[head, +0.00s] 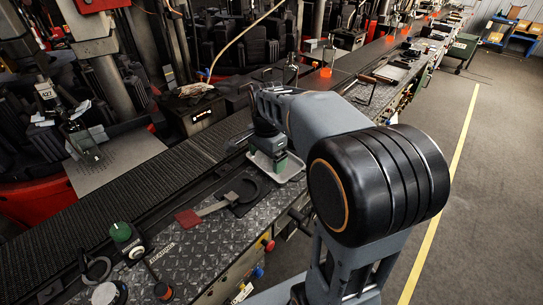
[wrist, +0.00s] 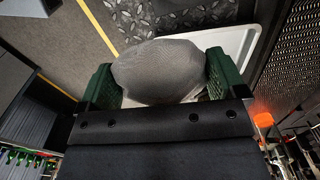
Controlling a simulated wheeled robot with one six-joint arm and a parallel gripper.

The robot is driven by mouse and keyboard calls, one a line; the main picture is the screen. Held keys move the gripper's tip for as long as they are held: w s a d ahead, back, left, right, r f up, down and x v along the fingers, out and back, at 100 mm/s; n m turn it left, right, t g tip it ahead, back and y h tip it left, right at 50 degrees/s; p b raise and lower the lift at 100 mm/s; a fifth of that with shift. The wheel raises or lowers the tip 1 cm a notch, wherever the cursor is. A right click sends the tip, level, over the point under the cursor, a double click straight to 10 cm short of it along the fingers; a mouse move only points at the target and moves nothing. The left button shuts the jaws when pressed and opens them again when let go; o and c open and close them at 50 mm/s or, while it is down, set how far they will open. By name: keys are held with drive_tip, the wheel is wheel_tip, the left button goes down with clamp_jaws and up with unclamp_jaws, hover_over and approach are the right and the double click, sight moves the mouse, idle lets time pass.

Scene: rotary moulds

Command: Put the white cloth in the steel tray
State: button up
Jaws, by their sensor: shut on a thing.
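The white cloth (wrist: 160,70), greyish and bunched into a rounded bundle, is between the green fingers of my gripper (wrist: 161,82) in the wrist view. The gripper is shut on it. The steel tray (wrist: 241,42), pale and shallow, lies under and around the bundle in that view. In the head view my gripper (head: 279,163) is low over the tray (head: 297,172), which sits on the checker-plate bench top. The cloth is mostly hidden there. I cannot tell whether the cloth touches the tray floor.
A flat tool with a red end (head: 188,218) and a dark ring-shaped part (head: 243,192) lie left of the tray. A green knob (head: 121,232) is at the near left. A pale crumpled item (head: 195,90) lies on a box behind the conveyor. An orange cup (head: 326,71) stands farther back.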

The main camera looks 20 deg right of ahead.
drive_tip(key=w+d+f, duration=0.2)
drive_tip(key=w, duration=0.1)
drive_tip(key=w+d+f+p, duration=0.1)
drive_tip(key=w+d+f, duration=0.1)
drive_tip(key=w+f, duration=0.1)
drive_tip(key=w+d+f, duration=0.2)
drive_tip(key=w+f, duration=0.1)
drive_tip(key=shift+d+p, duration=0.3)
drive_tip(key=shift+p, duration=0.1)
drive_tip(key=shift+w+d+f, duration=0.2)
drive_tip(key=shift+w+f, duration=0.05)
drive_tip(key=shift+f, duration=1.8)
drive_tip(key=shift+f, duration=0.1)
drive_tip(key=o, duration=0.4)
drive_tip(key=shift+f, duration=0.1)
drive_tip(key=shift+o, duration=1)
